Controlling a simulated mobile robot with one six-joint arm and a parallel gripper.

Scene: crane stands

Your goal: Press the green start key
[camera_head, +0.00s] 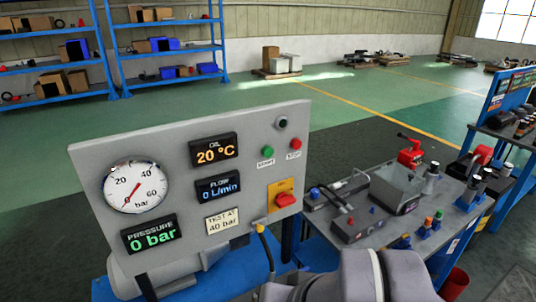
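The green start key (268,152) is a small round button on the upper right of the grey control panel (180,165), with a START label under it. The red stop key (295,144) sits just to its right, with a STOP label. The pressure dial (135,187) has its red needle near 0, and the pressure display (150,234) reads 0 bar. The oil display (213,150) reads 20 °C and the flow display (218,188) reads 0 L/min. Grey rounded links of my arm show at the bottom centre. My gripper is not in view.
A red switch (286,200) on a yellow plate sits below the keys. A sign (222,220) reads TEST AT 40 bar. A workbench (345,259) with tools and fittings stands to the right. Blue shelves with boxes stand behind; the floor between is open.

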